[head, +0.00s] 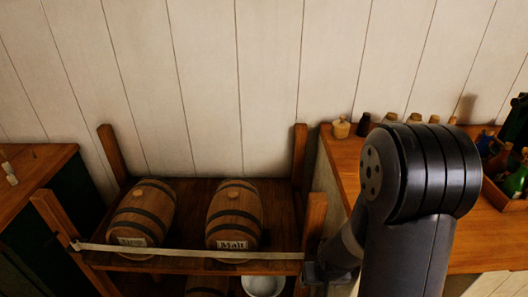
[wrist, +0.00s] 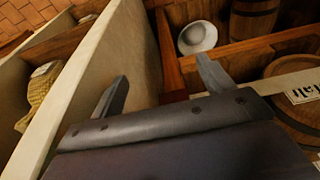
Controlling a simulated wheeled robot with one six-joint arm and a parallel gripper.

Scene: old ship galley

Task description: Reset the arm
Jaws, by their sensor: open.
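My gripper (wrist: 160,92) shows in the wrist view with its two fingers spread wide and nothing between them. It is beside the right end of the barrel rack (head: 185,263), close to a wooden post. In the head view my dark arm covers part of the right counter, and the fingers are mostly hidden behind it. Two small barrels lie on the rack, one on the left (head: 143,215) and one labelled Malt (head: 233,212). The Malt barrel's label also shows at the right edge of the wrist view (wrist: 303,88).
A white bowl (head: 264,285) sits on the lower shelf; the wrist view shows it too (wrist: 197,37). The right counter (head: 490,235) holds several small jars along the wall and a crate of bottles (head: 507,185). Another wooden counter (head: 32,170) stands at the left.

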